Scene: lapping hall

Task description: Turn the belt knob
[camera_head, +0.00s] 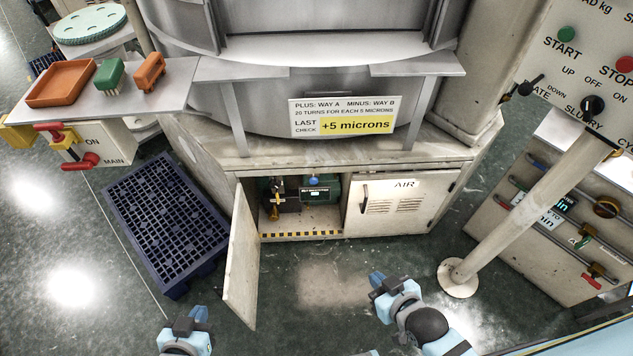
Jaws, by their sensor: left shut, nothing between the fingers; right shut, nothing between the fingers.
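No knob in view carries a readable belt label, so I cannot tell which one is the belt knob. A black knob (592,105) sits on the upright control panel at the right, above the word SLURRY. A small blue knob (313,181) shows on the green unit (325,190) inside the open cabinet (300,222) under the machine. A round dark knob (606,207) is on the lower right panel. My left gripper (192,320) is shut and empty at the bottom, left of the open door. My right gripper (379,284) is shut and empty over the floor before the cabinet.
The open cabinet door (241,255) sticks out toward me; the AIR door (400,205) is closed. A post with a round foot (459,278) stands at the right. A blue pallet (165,220) lies at left. A shelf (150,100) with an orange tray (62,83) is above.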

